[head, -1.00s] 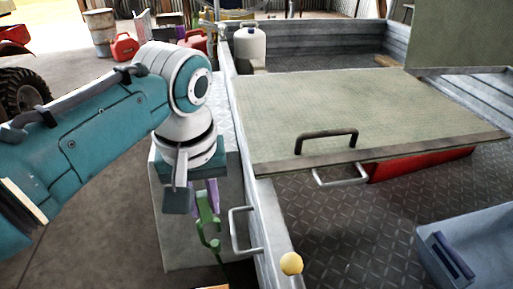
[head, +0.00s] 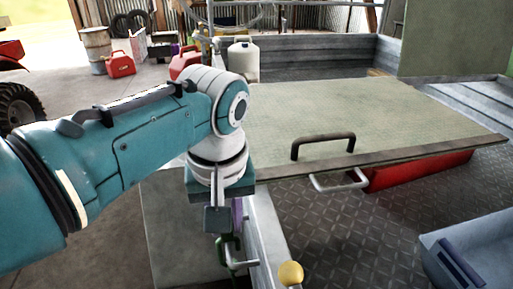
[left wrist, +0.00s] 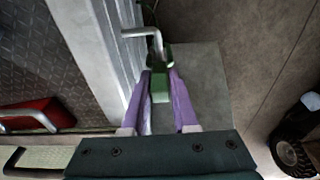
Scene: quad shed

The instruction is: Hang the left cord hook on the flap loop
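My left gripper (head: 232,218) has purple fingers and points down outside the trailer's side wall. It is shut on a green cord hook (head: 222,248), which also shows between the fingers in the left wrist view (left wrist: 160,60). Another metal loop (head: 338,184) sticks out below the green board's front edge. My right gripper is not in view.
The green board (head: 370,112) with a black handle (head: 323,140) spans the trailer. A red box (head: 418,170) is under its edge. A yellow ball (head: 290,273) is on the side wall, and a blue-grey bin (head: 470,240) is at right. The ribbed floor (head: 350,230) between is clear.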

